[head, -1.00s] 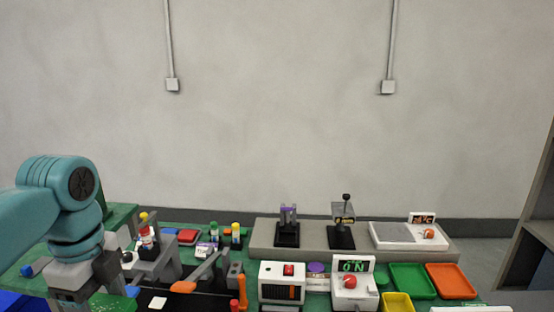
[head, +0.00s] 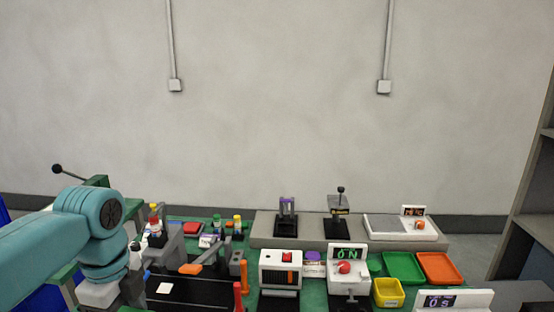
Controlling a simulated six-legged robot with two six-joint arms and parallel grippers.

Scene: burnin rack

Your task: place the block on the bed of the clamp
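My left arm comes in from the left, with its wrist bent down. Its gripper (head: 110,297) is at the lower left, cut off by the bottom edge, so its fingertips and anything between them are hidden. A grey device with an orange handle (head: 191,269), which looks like the clamp, stands just right of my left gripper, beside a black surface (head: 190,291). Its bed is not clear to see. A small white square (head: 164,288) lies on the black surface. I cannot pick out the block with certainty. My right gripper is not in view.
Black stands (head: 286,226) sit on a grey shelf (head: 312,240) behind.

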